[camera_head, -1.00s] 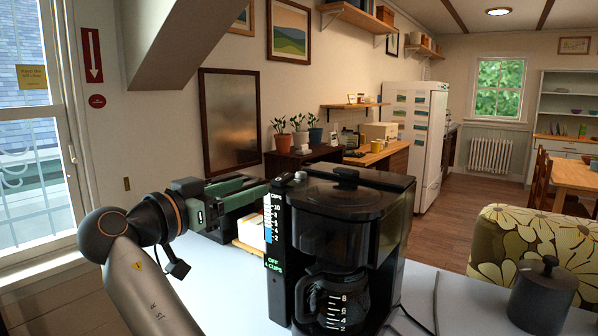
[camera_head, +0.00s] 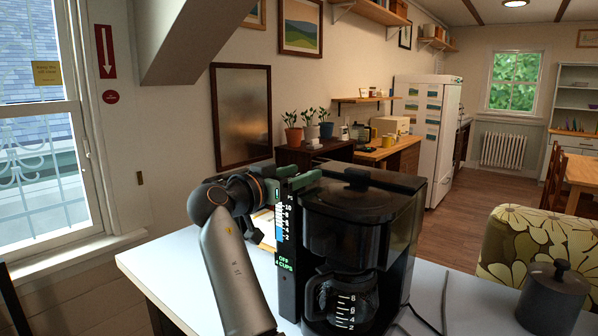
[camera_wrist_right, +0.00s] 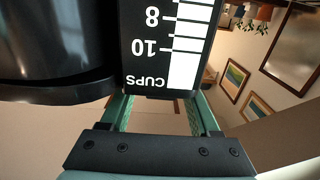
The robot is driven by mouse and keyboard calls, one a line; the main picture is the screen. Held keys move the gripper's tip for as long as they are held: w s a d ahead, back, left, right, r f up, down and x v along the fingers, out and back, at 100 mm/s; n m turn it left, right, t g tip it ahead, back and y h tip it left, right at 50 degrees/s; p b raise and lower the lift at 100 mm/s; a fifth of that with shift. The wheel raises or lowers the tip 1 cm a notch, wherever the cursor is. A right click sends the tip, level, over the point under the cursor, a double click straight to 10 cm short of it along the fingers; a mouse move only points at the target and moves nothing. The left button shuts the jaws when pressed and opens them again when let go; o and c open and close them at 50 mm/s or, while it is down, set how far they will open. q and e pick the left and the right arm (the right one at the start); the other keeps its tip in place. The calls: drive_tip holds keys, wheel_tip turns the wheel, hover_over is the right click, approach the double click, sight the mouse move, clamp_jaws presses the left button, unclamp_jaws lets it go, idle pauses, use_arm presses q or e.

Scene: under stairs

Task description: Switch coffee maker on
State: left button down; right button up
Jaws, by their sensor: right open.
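The black coffee maker (camera_head: 365,215) stands on the white tabletop with its glass carafe (camera_head: 343,298) inside. Its front panel (camera_head: 285,235) has a blue-lit cup scale and green text reading OFF and 4 CUPS. My right gripper (camera_head: 308,178) is open at the top of this panel and covers that corner of the machine. In the right wrist view, the panel (camera_wrist_right: 165,50) appears upside down, and the green fingers (camera_wrist_right: 162,108) run behind its edge, so their tips are hidden. I cannot tell whether they touch the machine. My left gripper is not in view.
The white tabletop (camera_head: 185,275) is bare at left. A dark lidded canister (camera_head: 552,298) stands at right, with a cable (camera_head: 425,318) between it and the coffee maker. A floral-patterned seat (camera_head: 540,235) is behind the canister.

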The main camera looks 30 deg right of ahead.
drive_tip(key=shift+d, duration=0.1)
clamp_jaws()
idle(0.5)
